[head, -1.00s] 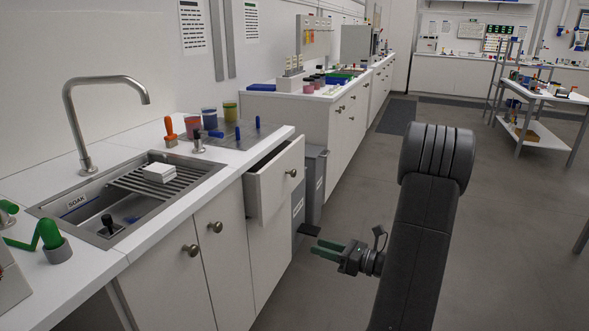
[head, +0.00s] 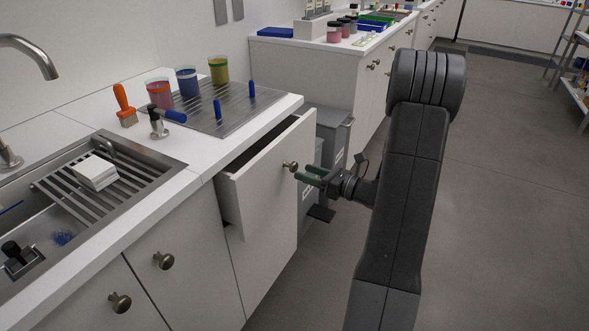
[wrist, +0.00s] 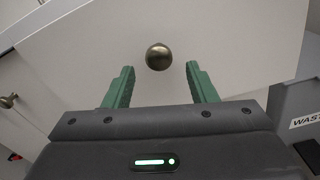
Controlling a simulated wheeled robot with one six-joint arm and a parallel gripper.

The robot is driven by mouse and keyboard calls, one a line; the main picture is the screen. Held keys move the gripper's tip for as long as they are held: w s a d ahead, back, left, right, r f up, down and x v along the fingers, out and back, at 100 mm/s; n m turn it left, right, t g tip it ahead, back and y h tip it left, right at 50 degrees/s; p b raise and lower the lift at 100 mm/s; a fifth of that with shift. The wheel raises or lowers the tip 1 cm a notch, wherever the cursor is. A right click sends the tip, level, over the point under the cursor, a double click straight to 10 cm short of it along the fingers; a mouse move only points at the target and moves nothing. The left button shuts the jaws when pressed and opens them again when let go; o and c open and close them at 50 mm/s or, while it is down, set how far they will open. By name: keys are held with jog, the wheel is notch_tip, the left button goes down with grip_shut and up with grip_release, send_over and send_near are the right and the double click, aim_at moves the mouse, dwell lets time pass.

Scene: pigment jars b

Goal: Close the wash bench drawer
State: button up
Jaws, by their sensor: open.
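The wash bench drawer (head: 265,185) is pulled partly out below the worktop, with a dark gap above its front. Its round brass knob (head: 290,166) is on the upper part of the front. My gripper (head: 307,174) is close to the knob, pointing at the drawer front. In the wrist view, the knob (wrist: 159,56) lies just beyond and between the two green fingertips (wrist: 160,72). The fingers are apart, and nothing is held. I cannot tell whether a fingertip touches the drawer front.
The sink (head: 80,190) holds a rack with a white block (head: 95,172). Jars, an orange-handled brush (head: 124,104) and a drain tray (head: 225,112) stand on the worktop. Grey bins (head: 327,135) are beyond the drawer. The floor at right (head: 500,210) is clear.

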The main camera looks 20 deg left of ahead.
aim_at(296, 169)
jog(key=a, duration=0.5)
jog(key=shift+w, duration=0.15)
